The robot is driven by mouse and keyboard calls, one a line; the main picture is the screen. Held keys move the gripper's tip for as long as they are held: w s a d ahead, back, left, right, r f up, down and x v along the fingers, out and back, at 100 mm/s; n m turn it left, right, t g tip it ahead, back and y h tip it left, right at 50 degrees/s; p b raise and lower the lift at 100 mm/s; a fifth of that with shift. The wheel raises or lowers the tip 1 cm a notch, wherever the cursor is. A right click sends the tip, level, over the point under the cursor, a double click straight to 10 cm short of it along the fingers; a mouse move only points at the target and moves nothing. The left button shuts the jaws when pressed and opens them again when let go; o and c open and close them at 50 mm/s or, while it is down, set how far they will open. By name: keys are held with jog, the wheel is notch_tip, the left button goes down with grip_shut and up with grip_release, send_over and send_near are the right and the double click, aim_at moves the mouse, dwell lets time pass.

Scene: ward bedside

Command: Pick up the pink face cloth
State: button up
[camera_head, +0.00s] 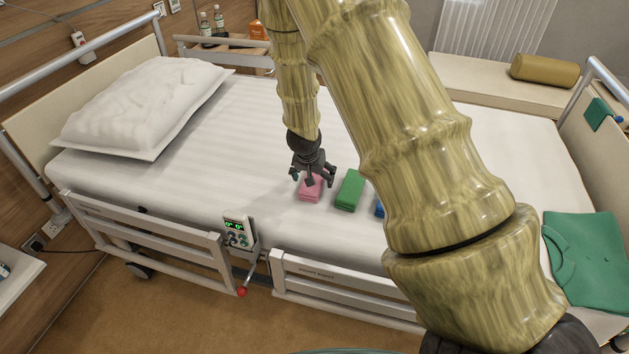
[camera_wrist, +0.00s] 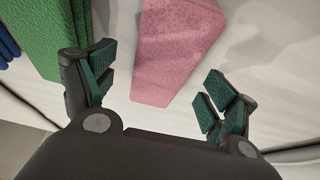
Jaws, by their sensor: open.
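The pink face cloth (camera_head: 310,190) lies folded on the bed's white sheet, near the front edge. In the wrist view the pink cloth (camera_wrist: 174,50) lies ahead of and between the spread fingers. My gripper (camera_head: 313,177) is over the cloth in the head view and hides part of it. In the wrist view my gripper (camera_wrist: 158,92) is open, with nothing between its green-padded fingertips. I cannot tell how high the fingertips are above the cloth.
A folded green cloth (camera_head: 349,190) lies just right of the pink one, and a blue cloth (camera_head: 379,208) beyond it is partly hidden by my arm. The bed's side rail (camera_head: 150,230) and a hand control (camera_head: 237,233) stand in front. The sheet towards the pillow (camera_head: 145,105) is clear.

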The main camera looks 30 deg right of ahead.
jog(key=shift+x, duration=1.05)
jog(key=c, duration=1.1)
jog(key=shift+o, duration=0.2)
jog(key=shift+r, duration=0.15)
